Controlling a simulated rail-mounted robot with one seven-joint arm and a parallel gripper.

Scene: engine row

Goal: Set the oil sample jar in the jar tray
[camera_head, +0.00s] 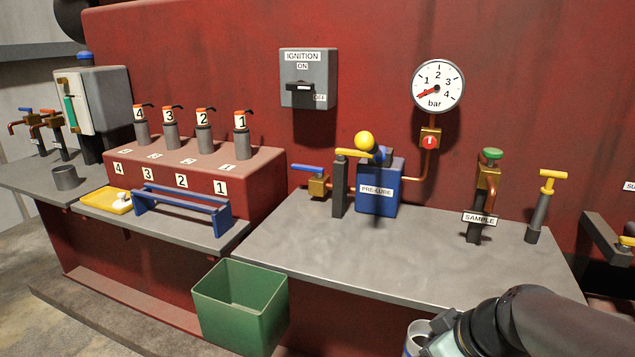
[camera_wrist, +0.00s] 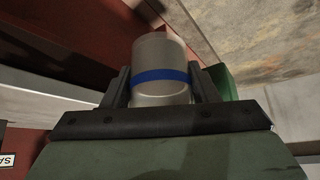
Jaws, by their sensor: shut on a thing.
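The oil sample jar (camera_wrist: 161,52) is a pale greyish cylinder with a blue band. My gripper (camera_wrist: 161,84) is shut on it, with a dark finger on each side of the jar in the wrist view. In the head view the jar (camera_head: 414,336) shows only in part at the bottom edge, in front of the right bench, beside my arm. No tray is clearly marked as the jar tray. A shallow yellow tray (camera_head: 95,203) with a small white thing on it lies on the left bench, far from my gripper.
A green bin (camera_head: 240,305) stands before the gap between benches. A blue rack (camera_head: 180,205) and grey cup (camera_head: 65,177) stand on the left bench. The sample tap (camera_head: 487,185), yellow-handled post (camera_head: 541,205) and blue prelube unit (camera_head: 377,190) rise from the right bench; its front middle is clear.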

